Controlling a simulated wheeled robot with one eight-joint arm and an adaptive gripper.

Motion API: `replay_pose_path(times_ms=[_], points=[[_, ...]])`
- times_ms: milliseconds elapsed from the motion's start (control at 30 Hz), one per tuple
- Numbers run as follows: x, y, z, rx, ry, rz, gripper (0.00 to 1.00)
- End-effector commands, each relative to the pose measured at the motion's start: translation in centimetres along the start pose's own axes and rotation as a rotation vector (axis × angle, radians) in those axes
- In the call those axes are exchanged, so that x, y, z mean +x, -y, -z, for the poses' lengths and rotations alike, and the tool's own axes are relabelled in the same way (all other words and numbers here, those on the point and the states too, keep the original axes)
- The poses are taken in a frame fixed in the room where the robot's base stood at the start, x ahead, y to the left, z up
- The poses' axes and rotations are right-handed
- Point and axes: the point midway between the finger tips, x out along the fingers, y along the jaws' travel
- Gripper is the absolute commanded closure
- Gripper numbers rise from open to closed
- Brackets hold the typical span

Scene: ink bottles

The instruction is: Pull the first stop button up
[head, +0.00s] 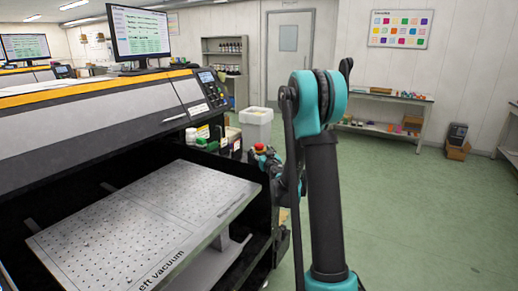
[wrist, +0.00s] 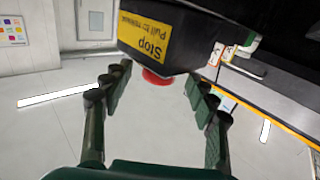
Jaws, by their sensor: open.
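The view is upside down. My gripper (wrist: 159,72) is open, with one finger on each side of the button. I see gaps between the fingers and the button, and cannot tell how deep it sits between them. In the head view the button (head: 259,147) is a small red spot at the printer's right end. My arm hides part of the gripper there.
A large printer (head: 90,125) with an orange stripe fills the left. Its perforated vacuum table (head: 150,215) juts out below. Small bottles (head: 191,136) stand near the button, and a white bin (head: 256,127) is behind. Green floor (head: 420,210) is clear to the right.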

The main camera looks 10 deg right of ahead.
Motion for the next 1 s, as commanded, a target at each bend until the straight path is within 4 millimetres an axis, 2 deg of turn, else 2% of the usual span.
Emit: replay_pose_path(times_ms=[100,300,667,1000], points=[[1.9,0.0,0.0,0.0,0.0,0.0,0.42],[3.7,0.0,0.0,0.0,0.0,0.0,0.42],[4.0,0.0,0.0,0.0,0.0,-0.001,0.43],[4.0,0.0,0.0,0.0,0.0,-0.001,0.85]])
